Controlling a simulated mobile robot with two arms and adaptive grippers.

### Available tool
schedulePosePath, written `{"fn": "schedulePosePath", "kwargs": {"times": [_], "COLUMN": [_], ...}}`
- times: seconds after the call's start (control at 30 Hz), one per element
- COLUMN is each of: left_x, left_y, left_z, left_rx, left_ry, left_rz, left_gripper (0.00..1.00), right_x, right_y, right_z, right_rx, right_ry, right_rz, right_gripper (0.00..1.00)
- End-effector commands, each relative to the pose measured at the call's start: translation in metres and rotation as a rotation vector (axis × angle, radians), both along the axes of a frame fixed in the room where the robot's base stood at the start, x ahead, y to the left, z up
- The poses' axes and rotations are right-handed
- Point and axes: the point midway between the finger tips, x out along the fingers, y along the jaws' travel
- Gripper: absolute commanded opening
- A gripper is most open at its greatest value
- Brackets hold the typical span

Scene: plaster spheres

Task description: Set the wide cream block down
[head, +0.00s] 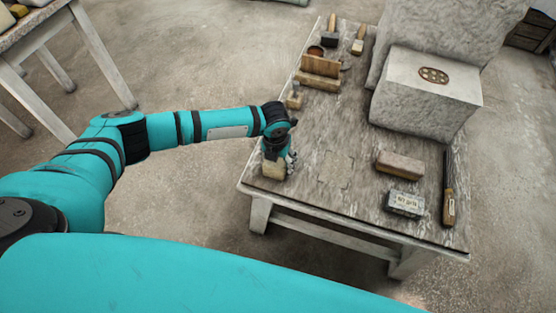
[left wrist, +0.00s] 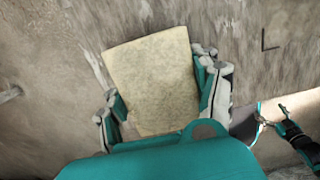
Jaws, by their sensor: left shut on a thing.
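The wide cream block (head: 273,170) is at the near-left corner of the worktable (head: 335,215), below my left gripper (head: 282,156). In the left wrist view the block (left wrist: 150,80) shows its broad, rough, pale yellow face, slightly tilted in the picture. The fingers of my left gripper (left wrist: 160,76) lie along two opposite sides of it, shut on it. I cannot tell whether its underside touches the tabletop. Faint corner marks (head: 336,170) lie on the table to the right of the block. My right gripper is not in view.
A big plaster block (head: 425,95) fills the back right. A wooden rack (head: 318,72) stands farther back. The table's middle is clear.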

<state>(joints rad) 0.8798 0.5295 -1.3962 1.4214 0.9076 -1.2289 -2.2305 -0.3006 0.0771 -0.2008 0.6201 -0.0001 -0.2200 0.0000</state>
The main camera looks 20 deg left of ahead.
Motion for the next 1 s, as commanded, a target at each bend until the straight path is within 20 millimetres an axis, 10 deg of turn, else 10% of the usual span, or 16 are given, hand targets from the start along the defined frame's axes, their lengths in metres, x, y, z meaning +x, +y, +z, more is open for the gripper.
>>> {"fn": "schedulePosePath", "kwargs": {"times": [0.27,1.0], "left_x": [0.000,0.003], "left_y": [0.000,0.000], "left_z": [0.000,0.042], "left_rx": [0.001,-0.002], "left_ry": [0.000,-0.007], "left_rz": [0.000,0.000], "left_gripper": [0.05,0.05], "right_x": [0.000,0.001], "right_y": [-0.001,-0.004], "right_z": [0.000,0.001], "right_rx": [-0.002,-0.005], "right_ry": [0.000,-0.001], "right_rz": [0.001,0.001], "right_gripper": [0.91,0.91]}}
